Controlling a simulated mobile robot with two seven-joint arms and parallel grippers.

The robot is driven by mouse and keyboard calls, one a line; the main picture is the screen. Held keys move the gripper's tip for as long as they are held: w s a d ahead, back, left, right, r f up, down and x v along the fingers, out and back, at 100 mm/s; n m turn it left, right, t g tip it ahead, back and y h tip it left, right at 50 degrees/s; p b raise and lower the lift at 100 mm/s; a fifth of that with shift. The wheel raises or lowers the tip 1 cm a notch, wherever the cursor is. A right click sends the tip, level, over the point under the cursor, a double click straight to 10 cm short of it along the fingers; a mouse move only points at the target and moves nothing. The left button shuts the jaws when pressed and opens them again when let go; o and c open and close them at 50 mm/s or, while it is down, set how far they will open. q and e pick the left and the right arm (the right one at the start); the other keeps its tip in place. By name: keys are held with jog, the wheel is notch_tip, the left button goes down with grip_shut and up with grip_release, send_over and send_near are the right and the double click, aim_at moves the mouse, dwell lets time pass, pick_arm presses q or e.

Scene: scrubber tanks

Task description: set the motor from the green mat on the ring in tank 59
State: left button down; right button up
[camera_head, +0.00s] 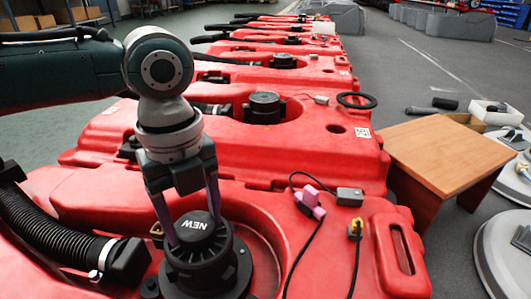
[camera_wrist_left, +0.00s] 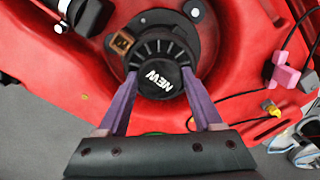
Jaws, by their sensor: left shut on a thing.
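The motor (camera_head: 195,228) is black with a ribbed cap marked NEW. It stands roughly upright in the round recess of the nearest red tank (camera_head: 335,262). My left gripper (camera_head: 194,234) is shut on it, one purple finger on each side of the cap. In the left wrist view the motor (camera_wrist_left: 162,50) sits between the fingertips (camera_wrist_left: 160,77), with a brown connector on its side. A black flanged ring (camera_wrist_left: 203,35) shows under and around it; I cannot tell whether the motor touches it. The tank's number and the green mat cannot be made out. My right gripper is out of view.
A cable with a pink connector (camera_head: 313,198) and one with a yellow plug (camera_head: 355,228) lie on the tank, right of the recess. A black corrugated hose (camera_head: 60,240) is at left. More red tanks (camera_head: 230,147) stand behind; a wooden table (camera_head: 440,152) is at right.

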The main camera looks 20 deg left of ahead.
pick_arm(q)
jog(key=shift+w+f, duration=0.1)
jog(key=shift+f, duration=0.75)
dwell(1.1)
jog(key=shift+f, duration=0.35)
dwell(0.7)
jog(key=shift+c, duration=2)
grip_release()
jog(key=o, duration=0.3)
jog(key=shift+o, duration=0.5)
jog(key=shift+f, duration=0.15)
